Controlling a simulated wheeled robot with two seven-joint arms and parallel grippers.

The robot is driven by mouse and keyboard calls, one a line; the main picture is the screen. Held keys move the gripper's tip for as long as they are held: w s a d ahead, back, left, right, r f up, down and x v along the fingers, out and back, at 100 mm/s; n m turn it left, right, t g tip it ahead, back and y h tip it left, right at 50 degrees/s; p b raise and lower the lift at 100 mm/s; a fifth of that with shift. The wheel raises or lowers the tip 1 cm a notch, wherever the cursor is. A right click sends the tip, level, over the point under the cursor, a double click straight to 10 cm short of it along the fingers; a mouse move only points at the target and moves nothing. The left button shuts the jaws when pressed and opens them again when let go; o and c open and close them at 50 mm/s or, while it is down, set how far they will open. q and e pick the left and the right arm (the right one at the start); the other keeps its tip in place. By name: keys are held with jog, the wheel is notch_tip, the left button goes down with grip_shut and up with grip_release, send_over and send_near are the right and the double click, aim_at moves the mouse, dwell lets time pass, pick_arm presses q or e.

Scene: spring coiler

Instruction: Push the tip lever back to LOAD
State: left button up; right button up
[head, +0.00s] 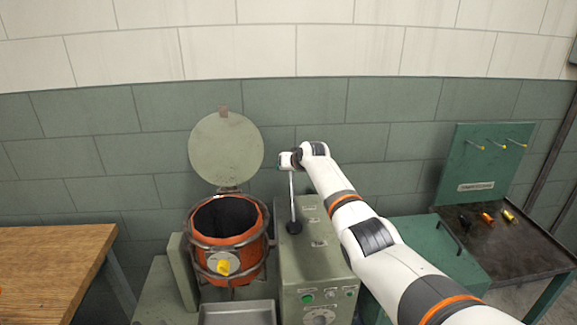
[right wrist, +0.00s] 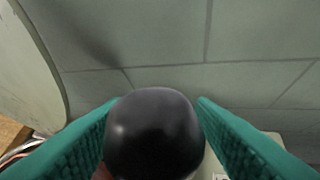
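The tip lever (head: 292,197) is a thin metal rod rising nearly upright from a black boot on top of the green machine cabinet (head: 318,263). Its black ball knob (right wrist: 155,135) fills the middle of the right wrist view. My right gripper (head: 287,160) is at the top of the lever. Its green fingers flank the knob and meet it on both sides. The orange drum (head: 231,250) with a dark open mouth stands left of the cabinet. The small labels by the lever are too small to read. My left gripper is not in view.
A round lid (head: 227,149) stands raised behind the drum. A metal tray (head: 238,313) sits in front of it. A wooden table (head: 50,265) is at the left. A green box (head: 420,245) and a dark bench (head: 500,250) with small parts are at the right.

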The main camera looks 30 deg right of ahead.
jog(key=shift+r, duration=0.25)
jog(key=shift+s+r, duration=0.25)
jog(key=shift+s, duration=0.1)
jog(key=b+v, duration=0.1)
jog(key=v, duration=1)
jog(key=shift+f, duration=0.15)
